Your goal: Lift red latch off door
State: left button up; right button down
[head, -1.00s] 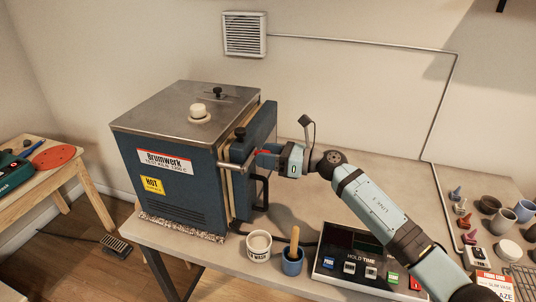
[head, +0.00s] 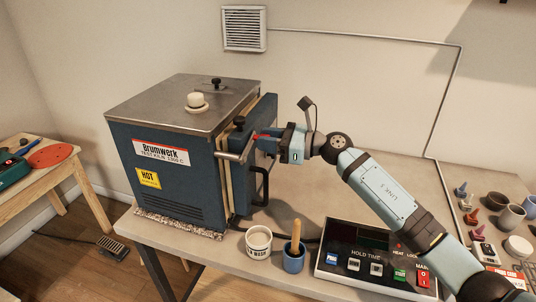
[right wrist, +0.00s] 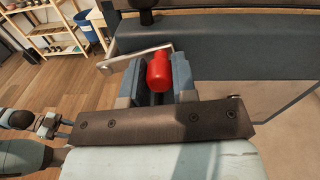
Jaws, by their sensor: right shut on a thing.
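The kiln (head: 165,150) is a dark blue box with a steel top, standing on the grey table. Its door (head: 262,140) is on the right side, with a black handle (head: 263,186). The red latch (head: 261,136) shows at the door's face and, as a red rounded grip, in the right wrist view (right wrist: 159,72). My right gripper (head: 268,143) is shut on it, its fingers on either side of the red grip. A metal bar (right wrist: 130,60) runs left from near the grip. Whether the latch is clear of the door is hidden.
A white wash cup (head: 258,243) and a blue cup (head: 293,260) with a wooden-handled tool stand in front of the kiln. A control box (head: 375,262) sits below my right arm. Small pots (head: 511,217) crowd the table's right end.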

jog(key=shift+s+n+b, duration=0.1)
jog(key=shift+n+b, duration=0.4)
jog(key=shift+b, duration=0.15)
jog(key=r+n+b, duration=0.1)
jog(key=b, duration=0.1)
jog(key=s+r+n+b, duration=0.1)
jog(key=n+b, duration=0.1)
jog(key=b, duration=0.1)
jog(key=shift+a+n, duration=0.2)
jog(key=shift+n, duration=0.1)
pick_arm(q)
notch_tip(320, 180, down, 8)
jog(key=w+d+b, duration=0.1)
jog(key=b, duration=0.7)
jog(key=w+d+r+t+h+b, duration=0.2)
jog(key=d+r+t+b, duration=0.1)
jog(key=r+b, duration=0.2)
jog(key=shift+w+d+h+b, duration=0.2)
jog(key=shift+w+h+b, duration=0.2)
jog(key=shift+b, duration=0.45)
pick_arm(e)
jog(key=s+a+r+n, duration=0.2)
jog(key=s+n, duration=0.4)
jog(key=n, duration=0.5)
jog(key=shift+r+t+h, duration=0.3)
jog(key=shift+r+t, duration=0.1)
jog(key=shift+r, duration=0.1)
jog(key=c, duration=0.9)
grip_release()
